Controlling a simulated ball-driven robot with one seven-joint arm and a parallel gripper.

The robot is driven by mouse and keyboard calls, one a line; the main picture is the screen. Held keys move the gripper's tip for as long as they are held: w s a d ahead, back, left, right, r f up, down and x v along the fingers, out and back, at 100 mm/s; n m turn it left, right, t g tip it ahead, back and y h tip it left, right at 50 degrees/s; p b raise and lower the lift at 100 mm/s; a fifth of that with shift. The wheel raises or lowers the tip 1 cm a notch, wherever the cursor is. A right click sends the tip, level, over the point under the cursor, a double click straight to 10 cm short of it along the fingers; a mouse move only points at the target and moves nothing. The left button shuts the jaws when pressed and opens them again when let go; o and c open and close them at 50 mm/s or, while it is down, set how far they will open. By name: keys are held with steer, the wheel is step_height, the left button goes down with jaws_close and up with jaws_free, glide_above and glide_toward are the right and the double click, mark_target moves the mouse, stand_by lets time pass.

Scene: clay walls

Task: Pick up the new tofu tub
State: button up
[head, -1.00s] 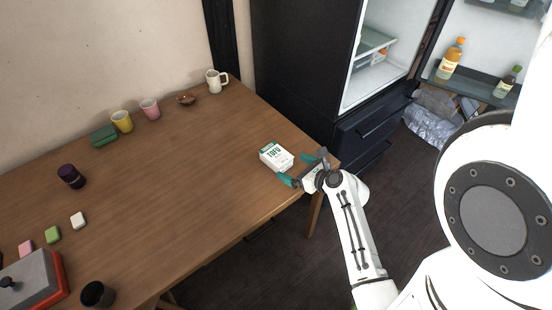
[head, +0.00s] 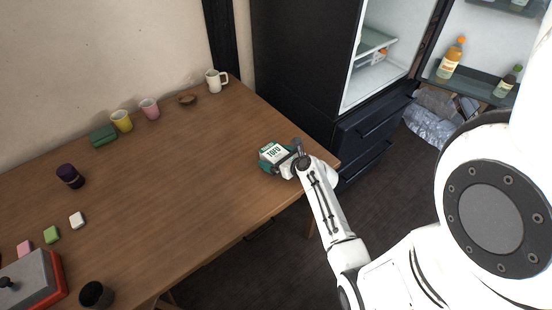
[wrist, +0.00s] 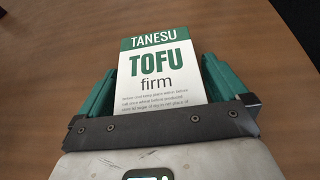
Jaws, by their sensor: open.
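The tofu tub (head: 274,152) is a white box with a green band and TOFU lettering. It sits on the wooden table near its right end. In the wrist view the tub (wrist: 160,68) lies straight ahead, its label reading TANESU TOFU firm. My gripper (head: 276,157) is at the tub, with its green-padded fingers on either side of it. In the wrist view my gripper (wrist: 160,85) is open around the tub; whether the pads touch its sides I cannot tell. The near end of the tub is hidden behind the gripper's dark bar.
The wooden table (head: 190,170) is clear around the tub. Cups, a small bowl and a white mug (head: 216,81) stand along the back edge. The dark fridge (head: 300,70) stands open behind the table's right end, with bottles in its door.

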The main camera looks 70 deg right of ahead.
steer(key=c, duration=1.2)
steer(key=shift+r, duration=0.2)
